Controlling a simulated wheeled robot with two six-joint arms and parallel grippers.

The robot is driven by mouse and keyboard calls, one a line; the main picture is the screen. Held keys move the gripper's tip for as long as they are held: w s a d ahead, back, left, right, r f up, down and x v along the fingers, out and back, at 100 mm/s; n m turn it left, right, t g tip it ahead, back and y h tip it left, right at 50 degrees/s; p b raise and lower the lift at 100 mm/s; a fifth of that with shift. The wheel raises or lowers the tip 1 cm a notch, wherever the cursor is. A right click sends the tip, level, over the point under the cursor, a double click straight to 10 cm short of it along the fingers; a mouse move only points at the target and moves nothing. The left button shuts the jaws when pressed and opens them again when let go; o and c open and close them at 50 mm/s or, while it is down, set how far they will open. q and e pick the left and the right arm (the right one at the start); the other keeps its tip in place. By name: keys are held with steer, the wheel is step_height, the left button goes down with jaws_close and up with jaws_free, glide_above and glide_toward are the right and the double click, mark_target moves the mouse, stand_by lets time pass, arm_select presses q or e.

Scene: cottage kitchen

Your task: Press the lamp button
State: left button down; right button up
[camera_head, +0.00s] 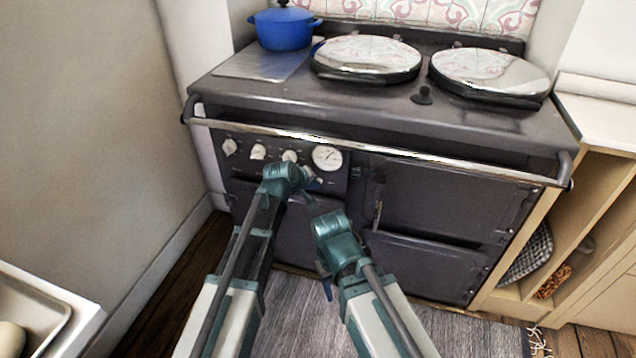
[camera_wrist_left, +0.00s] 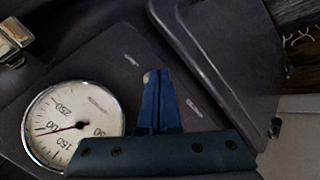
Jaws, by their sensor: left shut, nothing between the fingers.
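A small pale round button (camera_wrist_left: 147,77), which looks like the lamp button, shows on the dark control panel in the left wrist view, partly hidden by the fingertips. My left gripper (camera_wrist_left: 158,76) has its blue fingers shut together and empty, with the tips right at the button. I cannot tell whether they touch it. In the head view my left gripper (camera_head: 310,196) is at the panel, just below the dial, and its wrist hides part of the panel. My right gripper (camera_head: 327,287) hangs low in front of the oven doors; its fingers are too small to judge.
A round temperature dial (camera_head: 327,157) and several white knobs (camera_head: 258,152) line the panel. A steel rail (camera_head: 370,149) runs across the front of the range, above the panel. A blue pot (camera_head: 285,28) stands on the top. A wall (camera_head: 95,120) stands close on the left.

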stand_by(0.5)
arm_select(q)
steer(key=shift+s+a, duration=0.15)
steer(key=shift+s, duration=0.3)
steer(key=s+a, duration=0.2)
steer(key=s, duration=0.3)
steer(key=shift+s, duration=0.35)
steer(key=shift+d, duration=0.1)
stand_by(0.4)
